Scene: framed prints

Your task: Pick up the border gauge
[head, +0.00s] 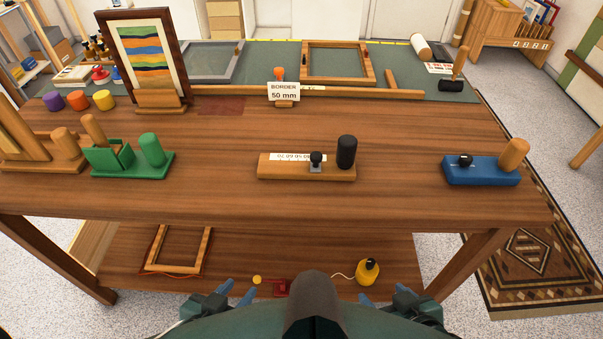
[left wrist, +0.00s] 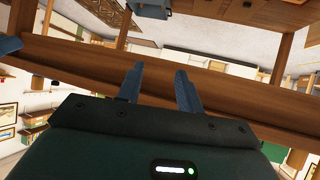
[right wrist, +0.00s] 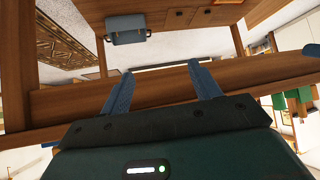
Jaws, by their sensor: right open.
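The likely border gauge is a wooden block (head: 270,168) with a white printed scale (head: 290,157), a small black slider knob (head: 316,158) and an upright black handle (head: 347,152). It lies flat near the middle front of the table. My left gripper (head: 237,292) is low in front of the table, its fingers apart and empty; they also show in the left wrist view (left wrist: 158,86). My right gripper (head: 384,293) is low in front too, open and empty, with its fingers spread in the right wrist view (right wrist: 161,87). Both are well away from the block.
A green block (head: 130,166) with a handle stands left, a blue block (head: 482,173) with an orange handle right. A "BORDER 50 mm" card (head: 283,92) stands behind the gauge. The table's front edge (head: 290,208) lies between my grippers and the tabletop. Wood beside the gauge is clear.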

